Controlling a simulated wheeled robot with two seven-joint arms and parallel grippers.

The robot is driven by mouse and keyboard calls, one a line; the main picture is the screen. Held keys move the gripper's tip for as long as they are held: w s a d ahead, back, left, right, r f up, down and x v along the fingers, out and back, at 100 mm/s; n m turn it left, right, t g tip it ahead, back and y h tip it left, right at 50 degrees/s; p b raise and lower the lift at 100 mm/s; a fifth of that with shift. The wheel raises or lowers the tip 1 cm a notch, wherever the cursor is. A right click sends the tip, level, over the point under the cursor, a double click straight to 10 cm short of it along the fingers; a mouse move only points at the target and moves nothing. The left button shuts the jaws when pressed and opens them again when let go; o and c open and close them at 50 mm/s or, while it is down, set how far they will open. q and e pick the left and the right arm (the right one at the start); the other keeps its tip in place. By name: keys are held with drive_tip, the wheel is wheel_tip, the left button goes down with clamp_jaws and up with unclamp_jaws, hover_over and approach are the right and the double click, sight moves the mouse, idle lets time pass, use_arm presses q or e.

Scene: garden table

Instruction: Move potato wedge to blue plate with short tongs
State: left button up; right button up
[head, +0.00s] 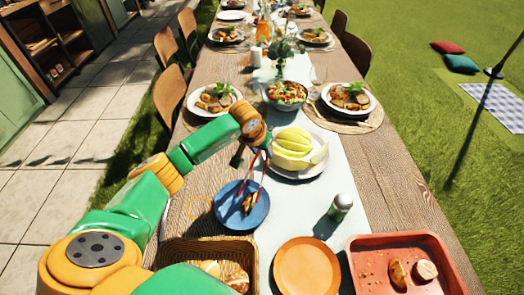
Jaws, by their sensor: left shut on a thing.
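My left gripper (245,154) is shut on the short tongs (263,172), which have thin red arms and point down toward the viewer. The tong tips are over the blue plate (229,215), left of the table's middle. A small golden-brown piece, which looks like the potato wedge (248,205), is at the tips over the plate. I cannot tell whether the tips grip it or whether it touches the plate. My right gripper is not in view.
A red tray (358,256) at the lower right holds browned food pieces. An orange plate (306,268), a bread basket (171,250) and a shaker (340,207) stand nearby. A plate of yellow fruit (293,146) is just right of my gripper, with a salad bowl (287,94) behind.

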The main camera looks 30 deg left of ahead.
use_arm(q)
wheel_tip(320, 180, up, 10)
drive_tip(key=p, duration=0.7)
idle(0.8)
